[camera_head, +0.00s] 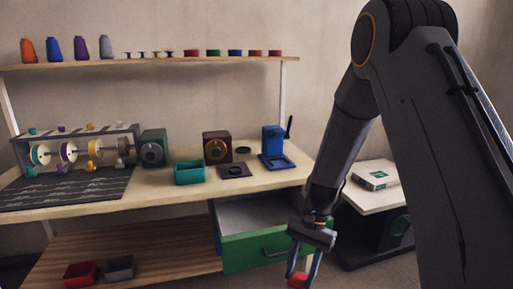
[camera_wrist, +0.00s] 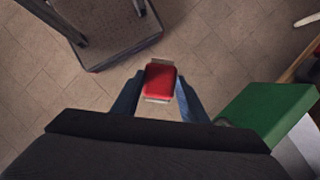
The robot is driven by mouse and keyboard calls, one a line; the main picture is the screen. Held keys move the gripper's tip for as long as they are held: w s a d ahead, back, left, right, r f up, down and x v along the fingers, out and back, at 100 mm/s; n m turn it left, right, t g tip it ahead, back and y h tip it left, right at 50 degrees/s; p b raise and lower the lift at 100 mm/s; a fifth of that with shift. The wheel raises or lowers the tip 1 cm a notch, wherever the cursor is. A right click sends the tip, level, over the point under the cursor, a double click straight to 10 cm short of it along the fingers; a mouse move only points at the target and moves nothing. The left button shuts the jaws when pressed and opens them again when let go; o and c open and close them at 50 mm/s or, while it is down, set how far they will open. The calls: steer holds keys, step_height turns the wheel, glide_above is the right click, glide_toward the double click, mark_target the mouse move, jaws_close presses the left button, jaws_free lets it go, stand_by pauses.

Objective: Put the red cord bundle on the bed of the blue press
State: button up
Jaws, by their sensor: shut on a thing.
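The red cord bundle (camera_wrist: 161,76) is between my gripper's fingers (camera_wrist: 160,92), which are shut on it, in the wrist view. In the head view my gripper (camera_head: 301,270) hangs low in front of the open drawer, with the red bundle (camera_head: 297,281) at its tips near the bottom edge. The bundle is held in the air above the floor. The blue press (camera_head: 273,140) stands at the right end of the bench, up and left of my gripper. Its flat bed (camera_head: 278,163) faces the front, and I see nothing lying on it.
The green-fronted drawer (camera_head: 268,247) is pulled out under the bench, beside my gripper. A teal tray (camera_head: 189,173), a dark plate (camera_head: 235,171) and a brown device (camera_head: 217,147) stand left of the press. A low white-topped stand (camera_head: 385,189) is at the right.

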steer(key=s+d+f+n+h, duration=0.1)
steer(key=d+f+n+h, duration=0.1)
steer(key=d+f+n, duration=0.4)
steer(key=shift+d+f+n+g+h+p, duration=0.2)
steer(key=shift+d+n+g+h+p, duration=0.15)
steer(key=shift+d+n, duration=0.2)
